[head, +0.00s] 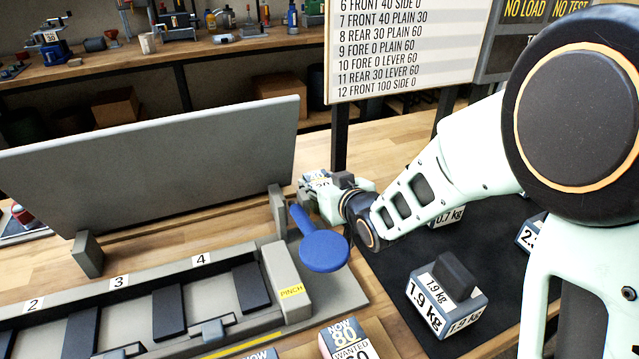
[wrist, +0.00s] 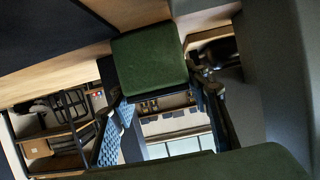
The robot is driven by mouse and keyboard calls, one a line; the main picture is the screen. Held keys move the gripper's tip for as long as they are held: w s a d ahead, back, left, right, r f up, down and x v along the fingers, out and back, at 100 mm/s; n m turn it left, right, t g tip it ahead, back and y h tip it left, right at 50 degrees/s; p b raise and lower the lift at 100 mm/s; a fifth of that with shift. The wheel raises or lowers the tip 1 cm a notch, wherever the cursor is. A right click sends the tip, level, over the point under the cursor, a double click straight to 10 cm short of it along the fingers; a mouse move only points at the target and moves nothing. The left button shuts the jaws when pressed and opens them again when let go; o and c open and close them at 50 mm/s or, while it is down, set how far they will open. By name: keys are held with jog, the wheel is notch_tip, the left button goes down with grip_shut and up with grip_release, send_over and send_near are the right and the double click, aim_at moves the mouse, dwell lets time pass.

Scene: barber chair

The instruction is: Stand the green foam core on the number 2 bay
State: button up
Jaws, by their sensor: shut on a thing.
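A dark green block (wrist: 150,60), which looks like the green foam core, sits between the fingertips of my gripper (wrist: 158,84) in the wrist view. My gripper is shut on it. In the head view my gripper (head: 322,190) is beyond the right end of the bay rack, partly hidden by my wrist; the green core cannot be made out there. The grey bay rack (head: 268,262) lies at lower left. The number 2 bay's label (head: 34,304) is near the left edge, and the bay below it is partly cut off.
A blue paddle-shaped thing (head: 324,251) stands out in front of my gripper. A tall grey panel (head: 150,170) rises behind the rack. A 1.9 kg weight (head: 447,295) stands on the dark mat at right. Bare wood shows between panel and rack.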

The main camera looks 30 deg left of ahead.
jog(key=o, duration=0.9)
